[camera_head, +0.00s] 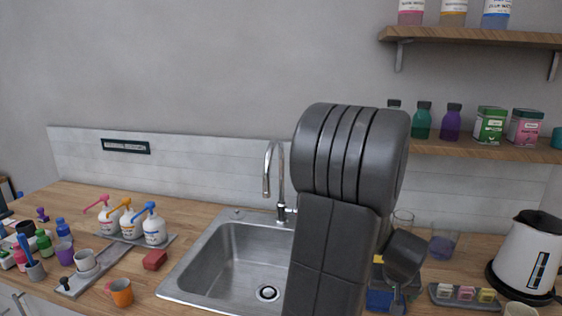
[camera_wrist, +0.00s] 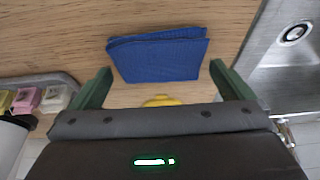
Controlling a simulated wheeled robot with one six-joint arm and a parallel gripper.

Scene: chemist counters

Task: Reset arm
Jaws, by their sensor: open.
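My gripper (camera_wrist: 156,86) shows in the wrist view with its two green fingers spread wide apart. It is open and nothing is between the fingers in a grip. Below it on the wooden counter (camera_wrist: 120,32) lies a folded blue cloth (camera_wrist: 158,55), just beyond the fingertips. A yellow item (camera_wrist: 161,101) is partly hidden by the gripper body. In the head view my arm rises in front of the sink and blocks part of it. The blue cloth (camera_head: 379,299) shows low beside the arm, partly hidden.
The steel sink (camera_head: 190,267) with a tap (camera_head: 268,170) is left of my arm. Pump bottles (camera_head: 154,229), an orange mug (camera_head: 121,292) and a red sponge (camera_head: 154,259) stand further left. A white kettle (camera_head: 527,255) and a small tray (camera_head: 440,296) are right. Shelves (camera_head: 470,36) hang above.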

